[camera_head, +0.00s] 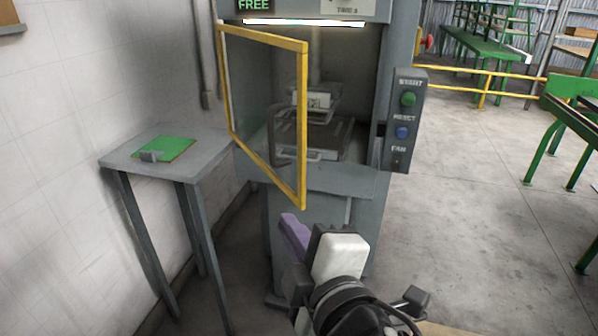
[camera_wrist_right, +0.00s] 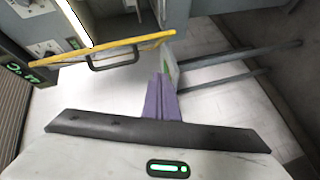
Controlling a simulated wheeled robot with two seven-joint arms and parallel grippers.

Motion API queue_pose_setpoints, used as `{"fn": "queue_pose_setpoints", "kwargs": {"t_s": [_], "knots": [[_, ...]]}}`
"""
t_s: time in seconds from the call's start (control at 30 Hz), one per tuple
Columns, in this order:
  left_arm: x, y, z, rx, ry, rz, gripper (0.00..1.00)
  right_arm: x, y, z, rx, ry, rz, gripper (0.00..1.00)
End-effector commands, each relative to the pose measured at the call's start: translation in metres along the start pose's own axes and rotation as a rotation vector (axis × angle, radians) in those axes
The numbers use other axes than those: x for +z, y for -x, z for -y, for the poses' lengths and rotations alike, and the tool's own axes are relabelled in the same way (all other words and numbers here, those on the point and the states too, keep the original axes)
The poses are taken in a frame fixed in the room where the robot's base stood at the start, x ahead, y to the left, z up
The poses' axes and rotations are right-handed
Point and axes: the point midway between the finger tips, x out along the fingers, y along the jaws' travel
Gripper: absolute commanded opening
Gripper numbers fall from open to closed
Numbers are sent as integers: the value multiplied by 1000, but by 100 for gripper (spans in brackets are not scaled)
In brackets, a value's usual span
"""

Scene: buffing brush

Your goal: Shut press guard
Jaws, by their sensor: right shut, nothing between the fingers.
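The press guard (camera_head: 304,120) is a clear panel in a yellow frame. It stands swung open, hinged at the left of the grey press (camera_head: 400,45), and the press bed (camera_head: 330,135) shows behind it. A dark handle (camera_head: 272,138) is on the panel. In the right wrist view the guard (camera_wrist_right: 110,46) crosses the upper left with its handle (camera_wrist_right: 112,60) below the frame. My right gripper (camera_head: 293,232), with purple fingers, is shut and empty, below the guard's lower corner in the head picture and apparently apart from it. My left gripper is out of view.
A grey side table (camera_head: 120,160) with a green clipboard (camera_head: 176,148) stands left of the press by the wall. A control box (camera_head: 404,120) with green and blue buttons is on the press's right.

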Motion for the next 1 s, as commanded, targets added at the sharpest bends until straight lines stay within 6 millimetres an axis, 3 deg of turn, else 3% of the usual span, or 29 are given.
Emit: {"fn": "queue_pose_setpoints", "kwargs": {"t_s": [0.1, 0.2, 0.37, 0.57, 0.9, 1.0], "knots": [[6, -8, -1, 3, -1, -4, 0, -16, 18, -34, 113, 176, -2, 0], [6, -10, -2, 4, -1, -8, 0, -22, 30, -50, 166, 263, 9, 0], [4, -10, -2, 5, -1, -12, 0, -24, 35, -61, 199, 317, 21, 0], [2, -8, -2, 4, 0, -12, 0, -24, 9, -67, 199, 320, 25, 0], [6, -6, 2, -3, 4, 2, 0, -25, -62, -82, 199, 317, 24, 0], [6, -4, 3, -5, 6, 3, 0, -8, -64, -88, 199, 317, 25, 0]]}}
